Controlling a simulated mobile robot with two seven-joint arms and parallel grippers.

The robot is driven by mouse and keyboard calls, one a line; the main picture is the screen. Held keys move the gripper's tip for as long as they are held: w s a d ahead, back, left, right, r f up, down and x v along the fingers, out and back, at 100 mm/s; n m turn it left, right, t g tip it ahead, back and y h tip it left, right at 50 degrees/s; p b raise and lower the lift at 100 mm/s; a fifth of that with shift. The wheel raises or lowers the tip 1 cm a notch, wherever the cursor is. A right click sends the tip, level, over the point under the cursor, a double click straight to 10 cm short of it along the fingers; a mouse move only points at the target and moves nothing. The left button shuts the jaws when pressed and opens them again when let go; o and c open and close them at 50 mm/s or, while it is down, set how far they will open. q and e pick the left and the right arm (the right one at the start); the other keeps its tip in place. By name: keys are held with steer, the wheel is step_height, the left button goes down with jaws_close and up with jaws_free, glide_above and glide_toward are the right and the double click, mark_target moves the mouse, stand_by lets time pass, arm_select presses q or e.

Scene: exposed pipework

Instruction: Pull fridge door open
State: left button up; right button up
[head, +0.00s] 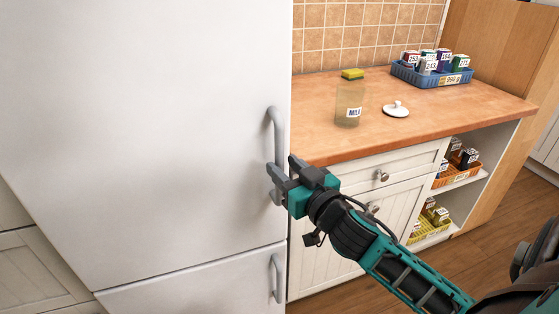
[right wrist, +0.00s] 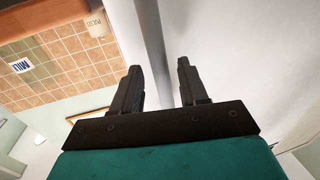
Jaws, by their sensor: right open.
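The white fridge door (head: 150,120) fills the left of the head view and is shut. Its grey vertical handle (head: 272,130) is near the door's right edge. My right gripper (head: 278,172) is at the lower part of this handle, with its fingers open. In the right wrist view the handle (right wrist: 155,50) runs between the two open fingers (right wrist: 160,85), and the fridge door (right wrist: 240,60) lies behind. I cannot tell whether either finger touches the handle. My left gripper is not in view.
A lower fridge door with its own handle (head: 276,278) is below. On the right, a wooden counter (head: 440,113) holds a glass jar (head: 349,105), a white lid (head: 396,109), a sponge (head: 352,74) and a blue crate (head: 432,76). Drawers and open shelves are under it.

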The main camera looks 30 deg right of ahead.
steer(key=shift+w, duration=1.4)
steer(key=shift+c, duration=0.4)
jaws_close()
